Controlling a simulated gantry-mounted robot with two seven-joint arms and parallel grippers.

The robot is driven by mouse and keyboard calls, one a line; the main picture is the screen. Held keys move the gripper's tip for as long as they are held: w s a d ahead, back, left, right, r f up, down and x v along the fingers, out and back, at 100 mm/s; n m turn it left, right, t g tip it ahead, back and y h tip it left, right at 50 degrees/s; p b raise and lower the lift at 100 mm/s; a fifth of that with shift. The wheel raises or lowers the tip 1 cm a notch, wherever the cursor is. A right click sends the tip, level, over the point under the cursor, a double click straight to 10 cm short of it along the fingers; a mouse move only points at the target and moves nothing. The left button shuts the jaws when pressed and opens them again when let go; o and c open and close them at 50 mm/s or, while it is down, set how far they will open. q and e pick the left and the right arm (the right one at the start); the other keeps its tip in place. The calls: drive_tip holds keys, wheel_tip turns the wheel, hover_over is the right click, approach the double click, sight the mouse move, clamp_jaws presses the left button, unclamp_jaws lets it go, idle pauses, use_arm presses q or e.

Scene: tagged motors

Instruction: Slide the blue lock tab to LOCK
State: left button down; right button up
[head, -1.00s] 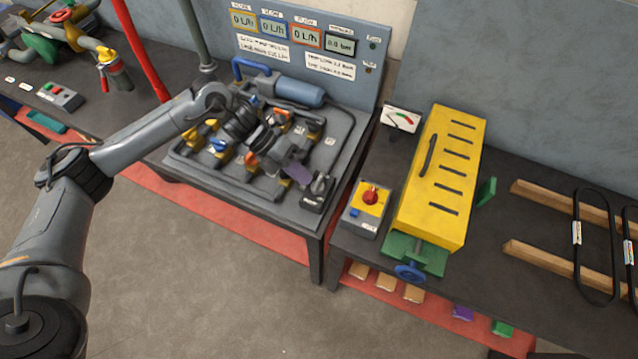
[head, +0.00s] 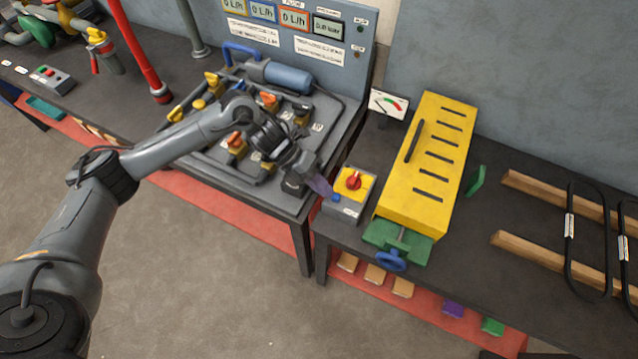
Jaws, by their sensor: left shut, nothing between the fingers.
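A grey switch box (head: 345,208) with a yellow face and a red rotary knob (head: 354,180) stands near the front left corner of the right-hand table. The small blue lock tab (head: 336,198) sits on the box's front left part, below the knob. My left gripper (head: 323,189) reaches in from the left, its purplish fingers shut and empty, with the tips just left of the blue tab. I cannot tell whether they touch it. Any LOCK lettering is too small to read. My right gripper is not in view.
A yellow slotted cover (head: 427,165) with a green vise (head: 398,246) stands right of the box. The left table holds a valve panel (head: 250,185) with coloured handles under my arm. Two wooden bars (head: 545,262) lie at right.

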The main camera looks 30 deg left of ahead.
sight(338, 197)
use_arm(q)
drive_tip(key=shift+a, duration=0.1)
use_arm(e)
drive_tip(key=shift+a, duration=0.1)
use_arm(q)
drive_tip(key=d, duration=0.3)
drive_tip(key=shift+w+d, duration=0.2)
drive_tip(key=shift+d, duration=0.1)
drive_tip(key=shift+a, duration=0.1)
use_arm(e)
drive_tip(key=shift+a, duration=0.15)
use_arm(q)
drive_tip(key=shift+a, duration=0.2)
drive_tip(key=v, duration=0.4)
drive_tip(key=a+f+v, duration=0.1)
drive_tip(key=v, duration=0.3)
drive_tip(key=f+v, duration=0.1)
drive_tip(key=v, duration=0.3)
drive_tip(key=shift+s+a+r+p, duration=0.2)
drive_tip(key=shift+a+p, duration=0.1)
drive_tip(key=shift+a, duration=0.2)
drive_tip(key=shift+a+r, duration=0.1)
drive_tip(key=shift+r, duration=0.05)
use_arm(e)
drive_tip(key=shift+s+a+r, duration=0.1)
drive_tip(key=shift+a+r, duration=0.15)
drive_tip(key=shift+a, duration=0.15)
